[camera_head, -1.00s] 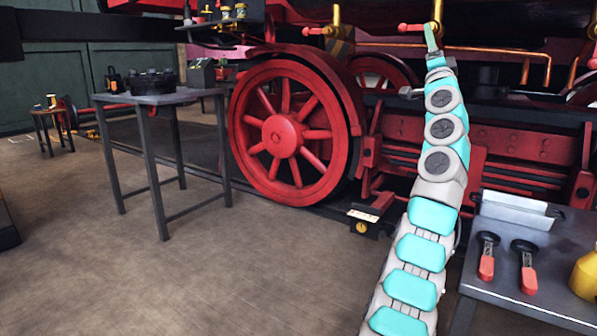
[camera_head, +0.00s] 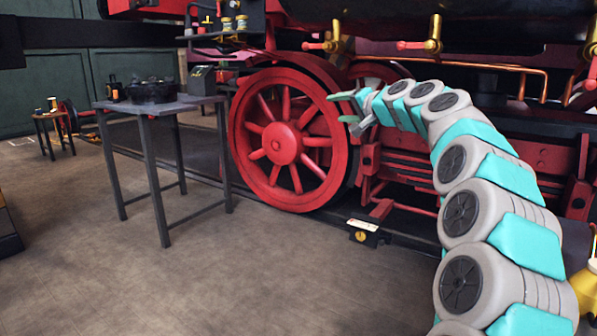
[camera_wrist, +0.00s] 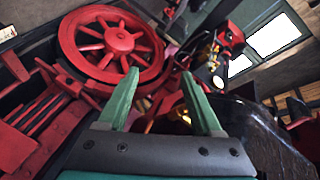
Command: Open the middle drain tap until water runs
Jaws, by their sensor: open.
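Several brass taps with red handles hang under the dark engine body. The middle drain tap (camera_head: 434,34) has its red handle (camera_head: 411,45) lying level to the left. No water shows under it. The left tap (camera_head: 336,38) also has a level red handle, and the right tap (camera_head: 590,50) is cut by the picture edge. My gripper (camera_head: 345,108) is open and empty, pointing left, below and left of the middle tap and apart from it. In the wrist view its two green fingers (camera_wrist: 157,77) stand apart, with the spoked wheel (camera_wrist: 112,42) beyond.
The big red wheel (camera_head: 282,143) stands behind and left of my gripper. A copper pipe (camera_head: 500,64) runs under the engine body. A grey table (camera_head: 160,107) with dark items stands at left. A yellow can (camera_head: 588,283) shows at lower right. The floor in front is open.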

